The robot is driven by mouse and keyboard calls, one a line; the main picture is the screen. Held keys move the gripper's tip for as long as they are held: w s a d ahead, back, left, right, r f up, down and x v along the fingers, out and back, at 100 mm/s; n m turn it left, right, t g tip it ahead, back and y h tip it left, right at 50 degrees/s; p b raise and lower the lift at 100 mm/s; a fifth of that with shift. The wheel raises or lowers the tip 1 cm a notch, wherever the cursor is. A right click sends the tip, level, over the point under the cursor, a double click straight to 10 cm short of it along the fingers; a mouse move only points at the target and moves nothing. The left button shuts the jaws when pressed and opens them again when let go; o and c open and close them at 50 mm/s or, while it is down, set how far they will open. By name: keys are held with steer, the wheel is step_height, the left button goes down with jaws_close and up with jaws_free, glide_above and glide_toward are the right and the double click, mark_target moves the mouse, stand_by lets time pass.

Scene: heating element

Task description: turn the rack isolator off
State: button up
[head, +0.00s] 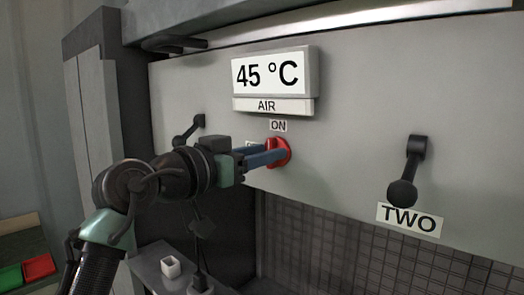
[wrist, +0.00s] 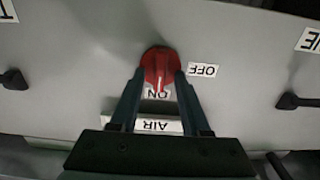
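The rack isolator is a red rotary knob (head: 284,150) on the grey panel, below the AIR label. In the wrist view, which is upside down, the red knob (wrist: 159,64) has its raised grip pointing at the ON label (wrist: 157,94). The OFF label (wrist: 203,70) is beside it; in the head view my gripper partly hides that label. My gripper (head: 276,153) reaches the knob from the left. In the wrist view my gripper (wrist: 160,73) is open, with one finger on each side of the knob. I cannot tell whether the fingers touch it.
A display (head: 270,72) reading 45 °C sits above the knob. A black lever (head: 408,172) stands right of it over the TWO label (head: 409,219), and another black lever (head: 188,128) is at left.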

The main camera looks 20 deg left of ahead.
jaws_close()
steer(key=shift+n, duration=0.4)
steer(key=n+p, duration=0.3)
steer(key=n, duration=0.5)
steer(key=shift+a+r, duration=0.15)
steer(key=shift+w+a+f+n+p, duration=0.15)
steer(key=shift+n+p, duration=1.05)
steer(key=shift+n, duration=1.05)
steer(key=shift+s+f+n+p, duration=0.1)
steer(key=shift+n+p, duration=1.1)
steer(key=shift+n, duration=1.05)
steer(key=shift+o, duration=0.4)
jaws_free()
steer(key=shift+f, duration=0.15)
